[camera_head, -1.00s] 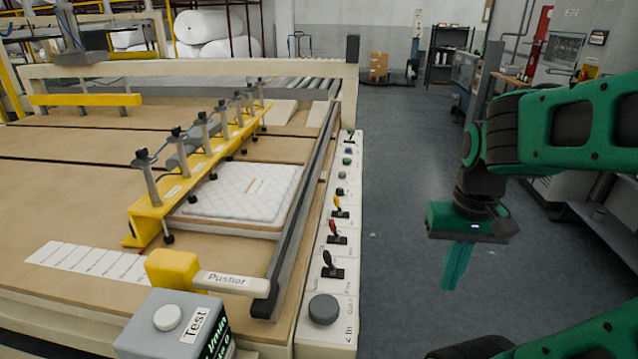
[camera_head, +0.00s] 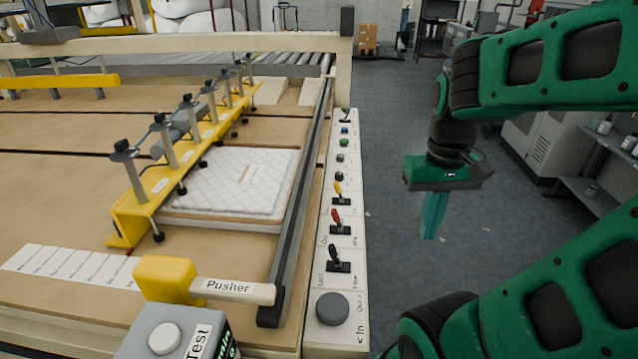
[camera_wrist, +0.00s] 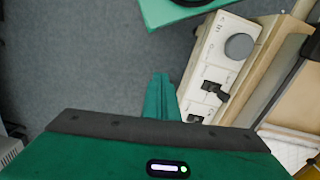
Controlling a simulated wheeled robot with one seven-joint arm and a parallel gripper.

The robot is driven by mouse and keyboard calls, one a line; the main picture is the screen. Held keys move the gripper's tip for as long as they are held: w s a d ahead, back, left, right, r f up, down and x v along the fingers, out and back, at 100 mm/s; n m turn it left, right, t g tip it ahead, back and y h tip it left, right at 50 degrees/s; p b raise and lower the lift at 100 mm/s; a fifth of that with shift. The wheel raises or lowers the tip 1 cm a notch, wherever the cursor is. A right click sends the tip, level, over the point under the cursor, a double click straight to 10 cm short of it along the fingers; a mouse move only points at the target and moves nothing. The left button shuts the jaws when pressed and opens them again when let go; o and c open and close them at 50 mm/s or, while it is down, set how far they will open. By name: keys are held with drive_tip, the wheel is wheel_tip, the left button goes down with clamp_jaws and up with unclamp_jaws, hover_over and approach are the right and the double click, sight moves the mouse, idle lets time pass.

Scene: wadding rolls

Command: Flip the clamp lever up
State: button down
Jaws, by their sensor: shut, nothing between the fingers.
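The control panel (camera_head: 322,282) runs along the table's right edge and carries several levers. A black lever (camera_head: 335,258) stands nearest me, then a red lever (camera_head: 336,217) and a yellow lever (camera_head: 338,188); I cannot read which is the clamp's. The black lever also shows in the wrist view (camera_wrist: 218,91), with another lever partly seen below it. My gripper (camera_head: 431,232) is shut and empty, pointing down over the floor, right of the panel and apart from it. Its fingers (camera_wrist: 160,80) show left of the panel in the wrist view.
A round grey knob (camera_head: 332,309) sits at the panel's near end. The yellow pusher handle (camera_head: 165,279) and a grey Test box (camera_head: 165,339) stand at the near left. A white quilted pad (camera_head: 230,181) lies beside the yellow clamp bar (camera_head: 130,215).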

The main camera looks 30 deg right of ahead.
drive_tip(key=w+d+r+n+g+h, duration=0.1)
drive_tip(key=w+d+r+n+g, duration=0.2)
drive_tip(key=w, duration=0.8)
drive_tip(key=n+h, duration=0.3)
drive_tip(key=n, duration=0.7)
hover_over(339, 192)
drive_tip(key=a, duration=0.2)
wheel_tip(339, 192, down, 2)
drive_tip(key=f, duration=0.1)
drive_tip(key=w+a+f+n, duration=0.1)
drive_tip(key=w+a, duration=0.1)
drive_tip(key=w+a+n+h, duration=0.1)
drive_tip(key=w+a, duration=0.1)
drive_tip(key=w+a+f+n, duration=0.1)
drive_tip(key=w, duration=0.2)
drive_tip(key=shift+a+f+n, duration=0.3)
drive_tip(key=shift+a, duration=0.1)
drive_tip(key=shift+s, duration=0.1)
drive_tip(key=x, duration=1)
drive_tip(key=shift+s+d+r, duration=0.1)
drive_tip(key=shift+d+r, duration=0.05)
drive_tip(key=shift+d, duration=0.05)
